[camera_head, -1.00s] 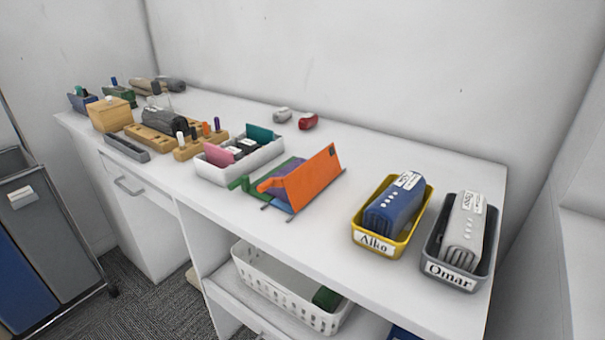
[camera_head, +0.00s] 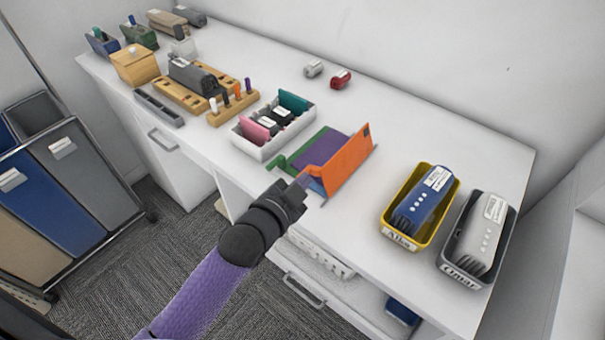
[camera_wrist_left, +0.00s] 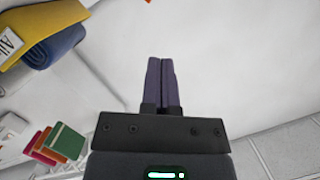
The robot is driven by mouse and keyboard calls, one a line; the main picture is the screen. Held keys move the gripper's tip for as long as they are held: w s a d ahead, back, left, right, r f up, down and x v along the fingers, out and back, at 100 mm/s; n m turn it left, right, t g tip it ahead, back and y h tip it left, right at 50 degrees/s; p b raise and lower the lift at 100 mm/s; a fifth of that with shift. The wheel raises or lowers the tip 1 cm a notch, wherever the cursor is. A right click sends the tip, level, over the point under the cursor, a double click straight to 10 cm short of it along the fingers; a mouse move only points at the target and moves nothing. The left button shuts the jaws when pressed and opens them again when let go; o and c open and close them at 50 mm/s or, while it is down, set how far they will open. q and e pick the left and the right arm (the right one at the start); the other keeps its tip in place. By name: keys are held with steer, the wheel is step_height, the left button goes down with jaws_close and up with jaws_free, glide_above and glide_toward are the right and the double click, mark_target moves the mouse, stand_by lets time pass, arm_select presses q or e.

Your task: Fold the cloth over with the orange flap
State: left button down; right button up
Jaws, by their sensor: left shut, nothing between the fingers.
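A folding board lies on the white desk, with a green part (camera_head: 293,155), a blue part (camera_head: 318,186) and an orange flap (camera_head: 347,163). The orange flap stands raised and tilted along the board's right side. A purple cloth (camera_head: 322,150) lies between the green part and the flap. My left gripper (camera_head: 303,182) is at the board's front edge, near the flap's lower front corner. I cannot tell whether it touches the board. In the left wrist view its two purple fingers (camera_wrist_left: 160,62) are together and empty. My right gripper is not in view.
Right of the board stand a yellow tray (camera_head: 387,229) with a blue roll and a dark tray (camera_head: 445,262) with a grey roll. A white organiser (camera_head: 270,148) stands left of the board. Wooden holders (camera_head: 182,97) are further left. Desk behind the board is mostly clear.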

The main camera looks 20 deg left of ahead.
mark_target(312, 173)
arm_select(q)
steer(key=w+f+b, duration=0.1)
steer(key=w, duration=0.1)
steer(key=w+f+b, duration=0.1)
steer(key=w+f, duration=0.1)
steer(key=shift+w+a+f, duration=0.15)
steer(key=shift+w+a, duration=0.05)
steer(key=shift+w+a+f, duration=0.15)
steer(key=shift+a+f, duration=0.25)
steer(key=shift+f, duration=0.05)
